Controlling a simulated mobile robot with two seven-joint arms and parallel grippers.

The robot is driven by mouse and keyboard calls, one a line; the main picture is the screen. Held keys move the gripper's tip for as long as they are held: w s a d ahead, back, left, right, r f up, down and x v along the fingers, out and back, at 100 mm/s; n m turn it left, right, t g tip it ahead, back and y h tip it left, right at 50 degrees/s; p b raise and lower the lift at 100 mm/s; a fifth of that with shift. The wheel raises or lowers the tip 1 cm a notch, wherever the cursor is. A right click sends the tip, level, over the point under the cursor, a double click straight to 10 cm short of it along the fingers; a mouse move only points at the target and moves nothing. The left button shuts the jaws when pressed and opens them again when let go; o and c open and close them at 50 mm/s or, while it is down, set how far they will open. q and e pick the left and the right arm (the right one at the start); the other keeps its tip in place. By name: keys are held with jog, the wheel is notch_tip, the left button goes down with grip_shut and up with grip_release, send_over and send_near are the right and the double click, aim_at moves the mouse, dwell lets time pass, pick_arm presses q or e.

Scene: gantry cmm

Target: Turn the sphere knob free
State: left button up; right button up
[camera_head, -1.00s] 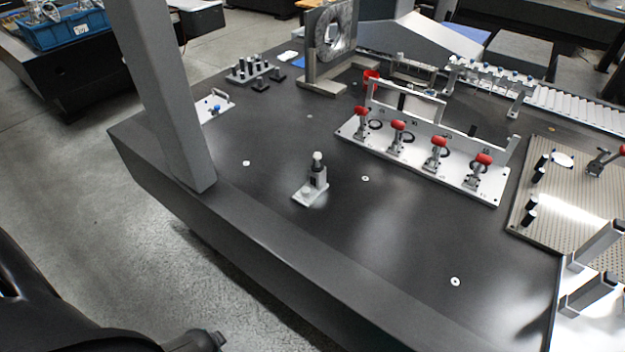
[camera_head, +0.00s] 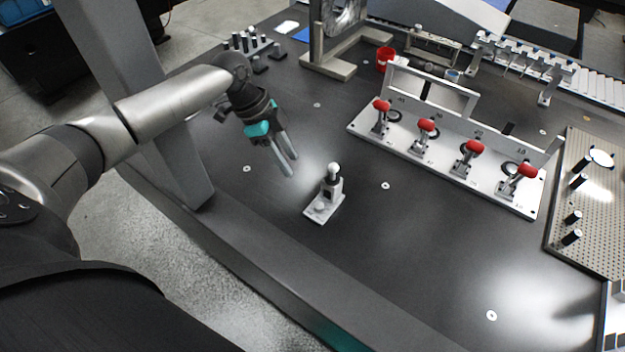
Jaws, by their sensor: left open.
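The sphere knob (camera_head: 333,169) is a small pale ball on top of a short upright post. The post stands on a light grey base plate (camera_head: 319,210) lying on the dark table. My left gripper (camera_head: 290,167) is open and empty, with two grey fingers and teal parts. It hangs to the left of the knob, apart from it, with its fingers pointing down and to the right. My right gripper is not in view.
A grey gantry column (camera_head: 135,100) rises at the left, near my left arm. A white plate (camera_head: 450,165) with several red-handled clamps is to the right. A perforated plate (camera_head: 590,215) is at the far right. The dark table (camera_head: 400,260) is clear around the base.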

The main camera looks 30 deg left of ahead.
pick_arm(q)
jog(key=b, duration=0.1)
send_near(317, 205)
jog(key=b+x, duration=0.2)
jog(key=x, duration=0.5)
jog(key=shift+w+d+f, duration=0.1)
jog(key=shift+w+f, duration=0.05)
jog(key=shift+f, duration=0.1)
jog(key=shift+d+f+b, duration=0.15)
jog(key=shift+f+b, duration=0.2)
jog(key=shift+f, duration=0.05)
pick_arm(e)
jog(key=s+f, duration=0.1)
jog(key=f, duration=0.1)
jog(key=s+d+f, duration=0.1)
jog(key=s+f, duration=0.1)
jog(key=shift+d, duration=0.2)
pick_arm(q)
grip_shut()
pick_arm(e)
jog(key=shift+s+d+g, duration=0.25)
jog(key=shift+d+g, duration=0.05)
